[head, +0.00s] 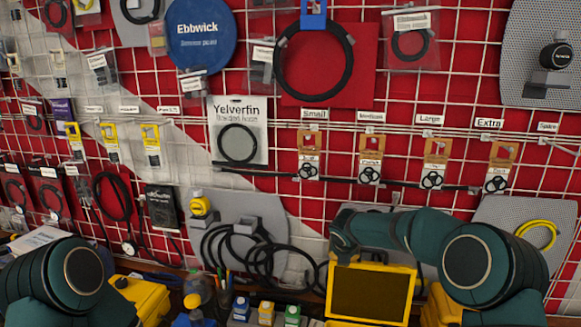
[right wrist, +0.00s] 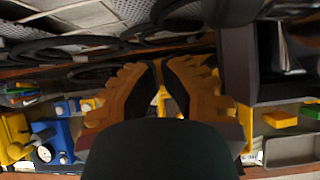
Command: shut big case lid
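The big case's lid (head: 370,291), a dark panel in a yellow frame, stands raised at the lower right of the head view. The case body below it is mostly cut off or hidden. My right forearm reaches across behind the lid's top edge, its end (head: 343,232) at the lid's upper left corner. In the right wrist view my right gripper (right wrist: 161,68) shows ridged orange fingers with dark pads, close together at the tips, with nothing clearly held. I cannot tell whether it touches the lid. My left arm is at the lower left; its gripper is out of view.
A yellow case (head: 143,297) stands beside my left arm. Small bottles and coloured boxes (head: 266,312) crowd the bench between the arms. Coiled black hoses (head: 245,245) hang left of the lid. A wire grid wall with hanging parts stands close behind.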

